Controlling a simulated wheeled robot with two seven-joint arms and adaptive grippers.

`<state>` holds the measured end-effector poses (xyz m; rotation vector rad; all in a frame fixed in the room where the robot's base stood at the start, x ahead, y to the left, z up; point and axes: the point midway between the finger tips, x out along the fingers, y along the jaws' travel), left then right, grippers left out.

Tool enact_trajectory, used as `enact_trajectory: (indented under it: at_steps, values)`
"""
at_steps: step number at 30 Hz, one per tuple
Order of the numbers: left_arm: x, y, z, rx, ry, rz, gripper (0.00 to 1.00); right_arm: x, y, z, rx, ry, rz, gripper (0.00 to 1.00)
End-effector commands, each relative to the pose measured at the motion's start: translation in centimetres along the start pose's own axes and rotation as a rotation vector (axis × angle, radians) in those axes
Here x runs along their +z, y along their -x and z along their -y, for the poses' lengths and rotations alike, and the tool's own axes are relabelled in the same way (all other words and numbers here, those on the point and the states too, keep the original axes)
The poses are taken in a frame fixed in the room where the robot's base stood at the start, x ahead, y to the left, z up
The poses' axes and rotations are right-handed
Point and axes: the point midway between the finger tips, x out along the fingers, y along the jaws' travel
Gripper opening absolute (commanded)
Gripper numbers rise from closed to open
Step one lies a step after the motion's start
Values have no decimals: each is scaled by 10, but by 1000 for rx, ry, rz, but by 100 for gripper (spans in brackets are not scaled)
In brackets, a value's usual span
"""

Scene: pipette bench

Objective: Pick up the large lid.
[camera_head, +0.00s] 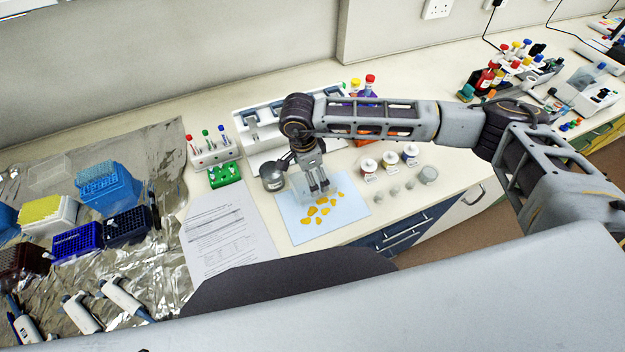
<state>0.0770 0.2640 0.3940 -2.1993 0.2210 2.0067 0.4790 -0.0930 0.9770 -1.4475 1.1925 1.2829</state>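The large lid (429,174) is a grey disc lying flat on the white bench, at the right end of a row of smaller grey lids (394,191). My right gripper (319,189) points down over the pale blue sheet with orange-yellow pieces (323,209), well to the left of the large lid. Its two fingers look a little apart, with nothing visible between them. My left gripper is not in view.
A dark grey round container (272,177) stands left of my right gripper. A paper sheet (225,235) and foil with pipettes (125,298) lie at left. The bench's front edge is close to the lids.

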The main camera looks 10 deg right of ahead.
Motion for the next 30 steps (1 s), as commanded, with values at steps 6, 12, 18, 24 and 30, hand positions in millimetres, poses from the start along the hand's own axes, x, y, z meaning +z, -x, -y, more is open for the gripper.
enact_trajectory:
  at_steps: [6, 12, 18, 24, 30]
  values:
    - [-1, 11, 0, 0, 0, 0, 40, -2, -20, 0, 2, -2, 0, 100]
    - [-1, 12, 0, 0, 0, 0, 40, -2, -31, 0, 0, -1, 0, 100]
    - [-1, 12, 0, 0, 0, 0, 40, -2, -32, 0, 0, -1, 0, 100]
    - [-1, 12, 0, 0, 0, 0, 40, -2, -32, 0, 0, -1, 0, 100]
    - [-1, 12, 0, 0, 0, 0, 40, -2, -32, 0, -1, -1, 0, 79]
